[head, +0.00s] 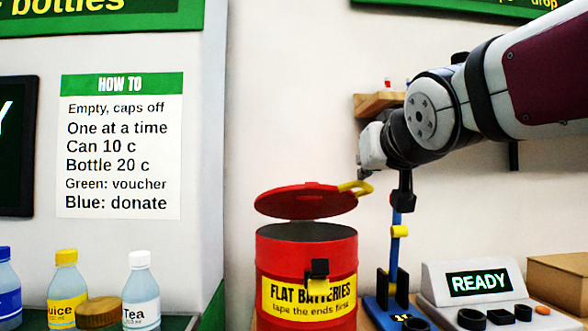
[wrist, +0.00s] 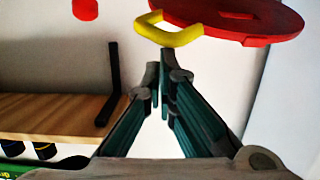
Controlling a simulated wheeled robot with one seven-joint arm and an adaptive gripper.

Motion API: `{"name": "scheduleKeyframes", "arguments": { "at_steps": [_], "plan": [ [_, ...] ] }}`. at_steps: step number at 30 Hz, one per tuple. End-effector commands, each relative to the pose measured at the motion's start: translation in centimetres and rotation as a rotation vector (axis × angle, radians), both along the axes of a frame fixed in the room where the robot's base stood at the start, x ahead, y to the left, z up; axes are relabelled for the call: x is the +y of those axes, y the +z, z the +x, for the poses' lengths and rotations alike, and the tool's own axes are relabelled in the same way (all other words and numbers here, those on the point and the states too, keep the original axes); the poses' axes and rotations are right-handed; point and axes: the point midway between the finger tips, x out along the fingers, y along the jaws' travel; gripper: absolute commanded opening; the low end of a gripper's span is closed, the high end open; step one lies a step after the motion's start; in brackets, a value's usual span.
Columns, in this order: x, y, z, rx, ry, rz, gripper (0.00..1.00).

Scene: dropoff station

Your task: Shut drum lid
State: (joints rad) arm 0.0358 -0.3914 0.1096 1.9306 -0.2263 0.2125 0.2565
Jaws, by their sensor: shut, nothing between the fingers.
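The red drum (head: 285,258) stands upright at the lower middle of the head view, with a yellow "FLAT BATTERIES" label (head: 312,294) and a black latch on its front. Its red lid (head: 290,204) is raised above the rim, with a gap showing the dark mouth. A yellow handle (head: 355,187) sticks out at the lid's right side. In the wrist view, the lid (wrist: 262,15) and yellow handle (wrist: 175,38) are at the top. My gripper (wrist: 160,62) is shut and empty, its fingertips close to the handle. Whether they touch it I cannot tell. My gripper (head: 368,158) shows above the handle in the head view.
A blue stand (head: 396,240) and a "READY" console (head: 475,283) are right of the drum. Bottles (head: 66,285) stand at the left. A wooden shelf (head: 378,104) is on the wall behind my arm; it also shows in the wrist view (wrist: 50,117).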

Motion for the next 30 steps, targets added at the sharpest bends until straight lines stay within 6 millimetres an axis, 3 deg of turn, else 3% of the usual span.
{"name": "scheduleKeyframes", "arguments": {
  "at_steps": [1, 15, 21, 30],
  "plan": [
    [0.0, -1.2, -0.1, 0.0, 0.0, 0.0, 0.0],
    [0.0, -8.4, -2.0, 0.001, 0.0, -0.001, 0.0],
    [0.0, -10.3, -2.3, 0.002, 0.0, -0.001, 0.0],
    [0.0, -11.4, -2.4, 0.001, 0.0, -0.001, 0.0]
  ]
}}
